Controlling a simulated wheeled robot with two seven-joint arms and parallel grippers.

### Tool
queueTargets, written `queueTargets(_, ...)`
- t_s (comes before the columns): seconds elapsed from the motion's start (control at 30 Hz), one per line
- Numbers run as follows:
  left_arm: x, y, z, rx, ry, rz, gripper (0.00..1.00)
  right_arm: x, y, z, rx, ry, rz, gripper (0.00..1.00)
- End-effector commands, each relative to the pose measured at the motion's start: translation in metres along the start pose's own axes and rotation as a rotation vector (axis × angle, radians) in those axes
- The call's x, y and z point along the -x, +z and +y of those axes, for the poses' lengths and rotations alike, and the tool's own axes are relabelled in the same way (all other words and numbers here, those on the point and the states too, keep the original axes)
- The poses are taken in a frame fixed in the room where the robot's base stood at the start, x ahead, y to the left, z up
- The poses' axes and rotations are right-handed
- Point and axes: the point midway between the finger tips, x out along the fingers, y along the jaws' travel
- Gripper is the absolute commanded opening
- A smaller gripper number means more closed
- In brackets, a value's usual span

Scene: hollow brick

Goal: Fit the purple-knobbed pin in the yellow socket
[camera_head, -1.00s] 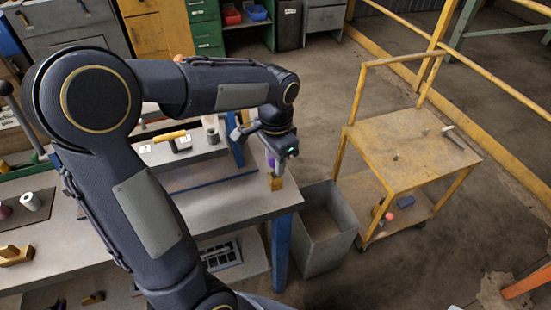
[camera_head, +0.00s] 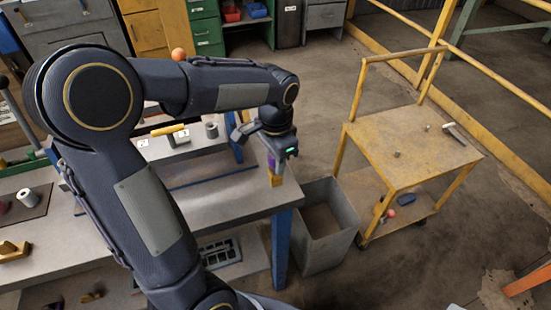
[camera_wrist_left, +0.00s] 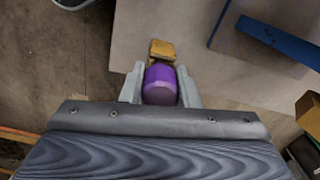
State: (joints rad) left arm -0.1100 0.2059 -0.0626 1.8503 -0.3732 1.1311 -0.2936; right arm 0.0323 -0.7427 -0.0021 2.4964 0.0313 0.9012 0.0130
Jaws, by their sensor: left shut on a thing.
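My left gripper (camera_wrist_left: 160,88) is shut on the purple knob (camera_wrist_left: 160,84) of the pin. In the head view this gripper (camera_head: 273,158) hangs over the near right corner of the workbench, with some purple (camera_head: 271,161) showing between its fingers. The yellow socket (camera_head: 276,180) stands on the bench corner just below it. In the left wrist view the yellow socket (camera_wrist_left: 162,48) shows right beyond the knob. The pin's shank is hidden behind the knob, so I cannot tell how far it is in the socket. My right gripper is not in view.
The grey workbench (camera_head: 235,200) has its edge close by. A blue frame (camera_wrist_left: 270,38) stands on the bench near the gripper. A grey open bin (camera_head: 322,225) is on the floor beside the bench. A yellow trolley (camera_head: 415,160) stands further right, with free floor around it.

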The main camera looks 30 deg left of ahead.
Motion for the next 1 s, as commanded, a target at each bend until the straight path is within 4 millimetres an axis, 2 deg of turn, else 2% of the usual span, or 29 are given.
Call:
queueTargets(0.3,-0.007,0.0,0.0,0.0,0.0,-0.001,0.05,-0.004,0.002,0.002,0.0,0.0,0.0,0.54)
queueTargets(0.33,-0.006,0.0,0.0,0.0,0.0,-0.001,0.32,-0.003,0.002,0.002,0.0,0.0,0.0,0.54)
queueTargets(0.5,-0.006,0.0,0.0,0.0,0.0,-0.001,0.54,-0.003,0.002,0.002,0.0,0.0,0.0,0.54)
queueTargets(0.8,-0.003,0.0,0.0,0.0,0.0,0.0,0.54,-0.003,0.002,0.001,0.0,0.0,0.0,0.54)
queueTargets(1.0,0.025,0.0,0.0,0.001,-0.001,0.004,0.54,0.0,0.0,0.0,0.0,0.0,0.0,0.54)
